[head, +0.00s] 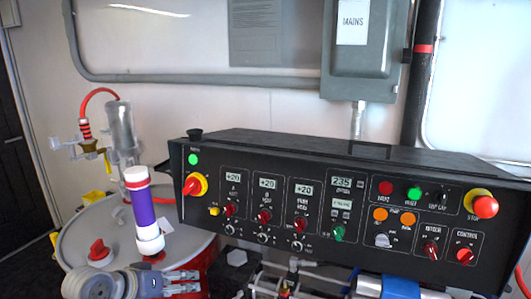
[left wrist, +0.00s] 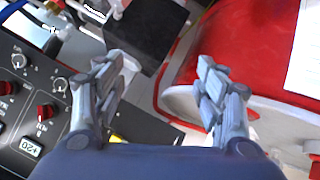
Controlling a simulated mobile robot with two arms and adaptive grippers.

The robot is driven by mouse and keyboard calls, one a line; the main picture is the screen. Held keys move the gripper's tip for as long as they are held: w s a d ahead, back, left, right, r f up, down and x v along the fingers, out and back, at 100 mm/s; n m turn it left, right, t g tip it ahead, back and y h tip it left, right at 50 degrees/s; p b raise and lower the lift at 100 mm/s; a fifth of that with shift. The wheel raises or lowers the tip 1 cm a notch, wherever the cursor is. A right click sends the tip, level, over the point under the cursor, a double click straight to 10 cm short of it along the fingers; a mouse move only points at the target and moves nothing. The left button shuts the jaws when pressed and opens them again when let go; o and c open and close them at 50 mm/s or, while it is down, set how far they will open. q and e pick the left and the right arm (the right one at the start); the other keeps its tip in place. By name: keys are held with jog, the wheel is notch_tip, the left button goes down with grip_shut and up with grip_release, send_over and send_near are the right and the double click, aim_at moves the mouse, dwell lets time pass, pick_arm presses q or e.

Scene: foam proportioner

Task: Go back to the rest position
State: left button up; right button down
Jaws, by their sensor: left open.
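My left gripper (head: 195,281) is low in the head view, in front of the grey drum top and below the left end of the black control panel (head: 345,205). In the left wrist view the left gripper (left wrist: 160,68) has its two fingers well apart, with nothing between them. The panel's knobs and a small display show at the left of that view. A red drum side (left wrist: 190,75) and a black block (left wrist: 145,32) lie beyond the fingers. My right gripper is in neither view.
The drum top (head: 80,238) carries a red cap (head: 99,250) and an upright purple cylinder (head: 140,208) with white ends. A clear vessel (head: 121,130) with a red hose stands behind. Pipes and a blue part (head: 400,287) sit under the panel. A grey mains box (head: 366,60) hangs above.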

pick_arm(q)
jog(key=s+d+f+m+g+y, duration=0.2)
jog(key=s+d+f+g, duration=0.1)
jog(key=s+f, duration=1.2)
jog(key=s+a+f+g+y, duration=0.1)
jog(key=s+f+g+y, duration=0.15)
jog(key=s, duration=1.55)
notch_tip(320, 180, down, 25)
jog(key=s, duration=0.1)
jog(key=s+a+f+g, duration=0.2)
jog(key=s+a+f, duration=0.1)
jog(key=s+f, duration=1.3)
jog(key=shift+s+m, duration=0.4)
jog(key=shift+s, duration=0.15)
jog(key=shift+a, duration=0.1)
